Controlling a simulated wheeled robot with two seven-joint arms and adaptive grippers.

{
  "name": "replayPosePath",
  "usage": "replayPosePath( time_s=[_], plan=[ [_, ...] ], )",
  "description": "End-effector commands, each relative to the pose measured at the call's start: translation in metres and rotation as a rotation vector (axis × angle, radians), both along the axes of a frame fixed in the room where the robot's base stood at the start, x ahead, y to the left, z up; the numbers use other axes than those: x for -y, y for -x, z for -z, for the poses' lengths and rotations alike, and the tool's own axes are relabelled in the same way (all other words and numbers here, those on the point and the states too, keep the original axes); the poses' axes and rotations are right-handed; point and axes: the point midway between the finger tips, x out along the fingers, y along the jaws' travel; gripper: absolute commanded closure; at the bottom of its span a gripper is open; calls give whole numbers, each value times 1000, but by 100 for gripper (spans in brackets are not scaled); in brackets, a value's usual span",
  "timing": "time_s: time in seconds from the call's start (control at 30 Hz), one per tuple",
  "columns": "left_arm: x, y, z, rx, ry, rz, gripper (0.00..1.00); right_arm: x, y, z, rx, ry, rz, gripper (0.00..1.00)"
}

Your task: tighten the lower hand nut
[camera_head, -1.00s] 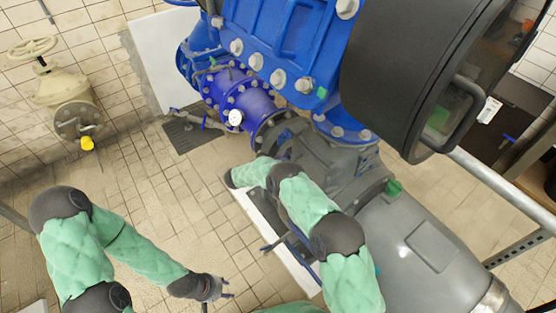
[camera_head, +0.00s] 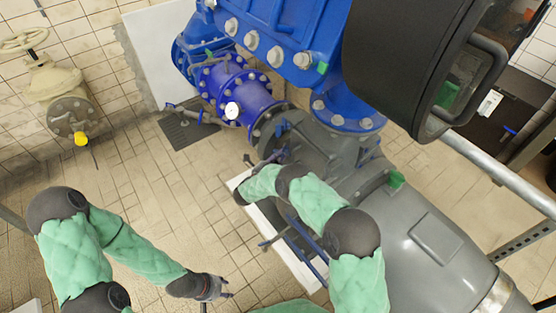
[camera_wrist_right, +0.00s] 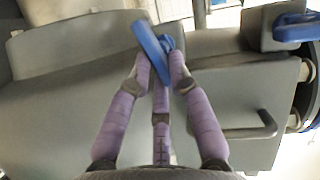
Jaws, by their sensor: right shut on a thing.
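In the right wrist view, the purple fingers of my right gripper (camera_wrist_right: 161,62) are closed around the lower part of a blue hand nut (camera_wrist_right: 148,42). Its flat blue bar sticks out above the fingertips, tilted up to the left. The fingers hide the rest of it. A second blue piece (camera_wrist_right: 296,30) shows at the right, apart from the gripper. In the head view my right arm reaches over the grey pump casing, and the gripper there is not clearly visible. My left gripper (camera_head: 220,288) is low at the bottom, over the tiled floor, empty, its fingers apart.
Blue pipework (camera_head: 290,40) stands at the top, with a purple-blue flanged pipe (camera_head: 245,95) below it. A large grey motor (camera_head: 430,240) fills the lower right, beside a metal rail (camera_head: 500,180). A cream valve (camera_head: 55,85) stands at the left wall.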

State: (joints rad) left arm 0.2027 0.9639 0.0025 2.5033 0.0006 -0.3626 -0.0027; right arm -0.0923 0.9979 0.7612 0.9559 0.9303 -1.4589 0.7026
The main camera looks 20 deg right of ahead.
Motion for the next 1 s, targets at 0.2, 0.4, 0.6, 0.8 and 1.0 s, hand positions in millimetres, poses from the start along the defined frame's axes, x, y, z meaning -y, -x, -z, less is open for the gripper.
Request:
replayPosePath(
  time_s=[0.2,0.4,0.6,0.8,1.0],
  plan=[
    [0,0,9,0,0,0,60,0,1,7,146,-57,-1,100],
    [0,0,10,0,0,0,60,-1,1,8,242,-92,-1,100],
    [0,0,11,0,0,0,60,-1,1,9,293,-110,0,100],
    [0,0,11,0,0,0,60,-1,0,9,309,-116,0,100],
    [0,0,11,0,0,0,60,-1,0,9,309,-117,0,100]
  ],
)
